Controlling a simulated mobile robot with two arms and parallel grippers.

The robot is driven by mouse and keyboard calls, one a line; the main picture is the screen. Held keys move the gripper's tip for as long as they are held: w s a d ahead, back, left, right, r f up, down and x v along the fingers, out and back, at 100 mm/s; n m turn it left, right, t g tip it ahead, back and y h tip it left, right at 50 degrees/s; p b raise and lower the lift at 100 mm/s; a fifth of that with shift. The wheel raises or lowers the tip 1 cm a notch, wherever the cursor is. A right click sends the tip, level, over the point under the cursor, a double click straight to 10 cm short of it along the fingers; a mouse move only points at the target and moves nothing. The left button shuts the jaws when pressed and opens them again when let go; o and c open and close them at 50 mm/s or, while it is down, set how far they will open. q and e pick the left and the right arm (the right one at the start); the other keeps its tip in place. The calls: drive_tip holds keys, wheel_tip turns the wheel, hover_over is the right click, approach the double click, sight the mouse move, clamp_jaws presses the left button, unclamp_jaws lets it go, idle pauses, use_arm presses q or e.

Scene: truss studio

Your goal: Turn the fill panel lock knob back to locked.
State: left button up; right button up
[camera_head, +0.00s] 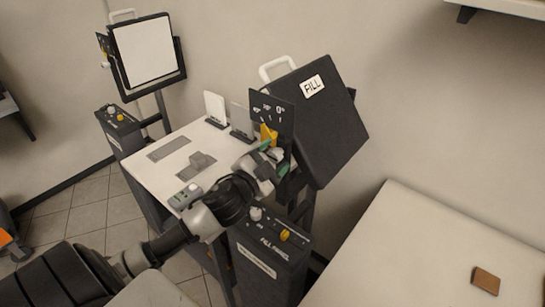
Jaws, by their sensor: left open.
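The fill panel (340,140) is a tilted dark panel with a white FILL label, right of centre. At its left edge is a black plate with white angle marks (258,108). A yellow lock knob (267,132) sits low on this plate. My left gripper (273,152), with green fingertips, is open just below the knob. I cannot tell whether a finger touches the knob. The gripper and wrist hide part of the panel's mount. My right gripper is not in view.
A dark control box (268,262) marked FILL PANEL, with a white and a yellow knob, stands below my wrist. A white table (150,173) holds upright cards and a grey block. Another lit panel (147,50) stands back left. A pale table (430,250) with a brown square is right.

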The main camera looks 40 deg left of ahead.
use_arm(q)
drive_tip(key=shift+s, duration=0.1)
drive_tip(key=shift+s+f, duration=0.15)
drive_tip(key=shift+s, duration=0.15)
drive_tip(key=s+b, duration=0.3)
drive_tip(key=s, duration=0.7)
drive_tip(key=shift+f+b, duration=0.25)
drive_tip(key=shift+b, duration=0.1)
drive_tip(key=shift+a, duration=0.1)
